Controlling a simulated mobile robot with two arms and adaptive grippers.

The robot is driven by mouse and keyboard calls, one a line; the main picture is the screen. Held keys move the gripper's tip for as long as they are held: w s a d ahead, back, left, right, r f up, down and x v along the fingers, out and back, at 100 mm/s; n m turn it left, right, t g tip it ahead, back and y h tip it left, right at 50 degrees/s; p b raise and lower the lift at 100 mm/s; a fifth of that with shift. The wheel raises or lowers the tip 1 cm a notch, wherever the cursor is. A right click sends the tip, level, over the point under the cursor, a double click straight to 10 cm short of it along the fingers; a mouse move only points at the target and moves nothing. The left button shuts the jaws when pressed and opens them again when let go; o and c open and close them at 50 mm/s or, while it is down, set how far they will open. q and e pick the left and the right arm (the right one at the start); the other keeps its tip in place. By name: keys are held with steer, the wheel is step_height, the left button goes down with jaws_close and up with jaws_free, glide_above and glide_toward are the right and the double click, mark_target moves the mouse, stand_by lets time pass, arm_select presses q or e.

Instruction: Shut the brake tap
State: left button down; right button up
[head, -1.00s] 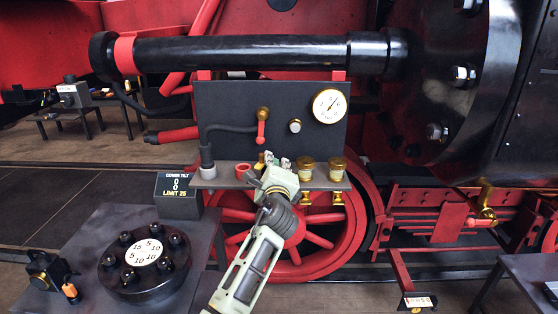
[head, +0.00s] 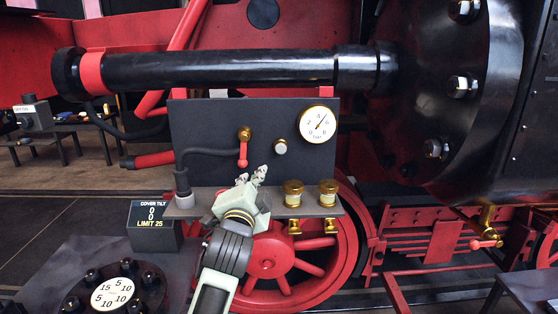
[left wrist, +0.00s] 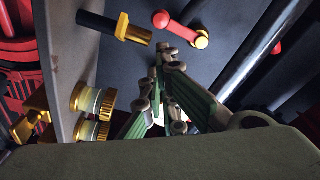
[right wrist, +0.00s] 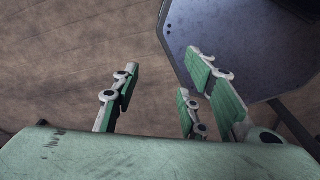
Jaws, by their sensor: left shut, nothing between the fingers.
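The brake tap, a brass knob with a red handle (head: 243,152), sits on the dark upright panel (head: 215,125). Its handle hangs straight down from the brass. In the left wrist view the red handle (left wrist: 178,28) and its brass end lie just beyond my fingers. My left gripper (head: 260,174) is shut and empty, just below and right of the handle, apart from it. Its fingertips (left wrist: 168,52) are close together in the wrist view. My right gripper (right wrist: 165,85) is open and empty, seen only in its wrist view, away from the panel.
A shelf (head: 325,208) with two brass-capped cups (head: 293,193) juts out below the panel. A gauge (head: 318,124) and a pale button (head: 280,147) are right of the tap. A grey pipe (head: 205,153) runs left. Another brass cock (head: 487,237) is far right.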

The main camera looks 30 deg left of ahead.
mark_target(243, 151)
arm_select(q)
steer(key=p+x, duration=0.3)
steer(key=x, duration=0.6)
steer(key=shift+w+a+r, duration=0.15)
steer(key=shift+w+a, duration=0.05)
steer(key=shift+w, duration=0.05)
arm_select(e)
steer(key=r, duration=0.3)
steer(key=shift+s+d+r, duration=0.1)
steer(key=shift+s+r, duration=0.1)
steer(key=shift+s, duration=0.05)
arm_select(q)
steer(key=shift+s+a+f+p, duration=0.3)
steer(key=shift+a+p, duration=0.15)
steer(key=shift+p, duration=0.05)
steer(key=shift+s+a+f, duration=0.1)
steer(key=shift+s+a, duration=0.05)
steer(key=shift+a, duration=0.05)
steer(key=shift+f, duration=0.1)
arm_select(e)
steer(key=shift+s+d+r, duration=0.3)
arm_select(q)
steer(key=shift+f, duration=0.1)
